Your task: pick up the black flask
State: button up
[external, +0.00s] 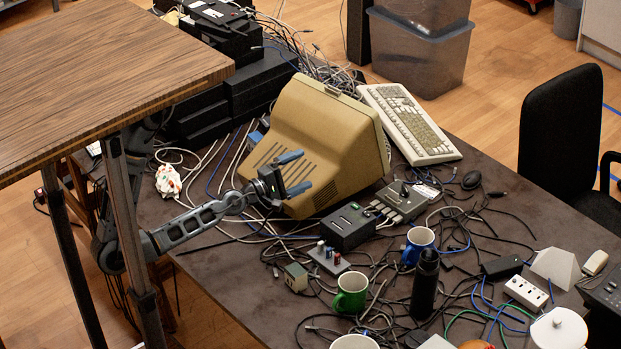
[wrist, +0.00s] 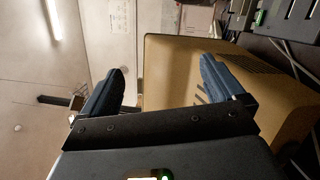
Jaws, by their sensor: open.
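The black flask (external: 425,284) stands upright on the dark desk, at the lower right of the external view, among cables and mugs. It does not show in the wrist view. My gripper (external: 301,172) is open and empty. It is in front of the beige monitor's casing, up and to the left of the flask and well apart from it. In the wrist view my gripper (wrist: 165,92) has its two blue fingers spread wide, with the beige casing behind them.
A blue mug (external: 418,245) and a green mug (external: 350,293) stand beside the flask. The beige monitor (external: 325,135) and a black box (external: 348,227) stand nearer my gripper. Cables cover much of the desk (external: 235,287). A wooden tabletop (external: 95,70) rises at the left.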

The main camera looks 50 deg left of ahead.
jog(key=w+d+r+n+h, duration=0.2)
jog(key=w+d+h, duration=0.1)
jog(key=w+d, duration=0.25)
jog(key=m+g+h+b, duration=0.1)
jog(key=g+h+b, duration=0.5)
jog(key=g+h, duration=0.8)
send_near(447, 296)
jog(key=w+d+r+g+y, duration=0.1)
jog(key=w+g+y, duration=0.2)
jog(key=shift+d+r+b, duration=0.15)
jog(key=shift+d+b, duration=0.05)
jog(key=shift+d, duration=1.55)
jog(key=shift+d+r+b, duration=0.15)
jog(key=shift+d, duration=1.6)
jog(key=shift+c, duration=0.3)
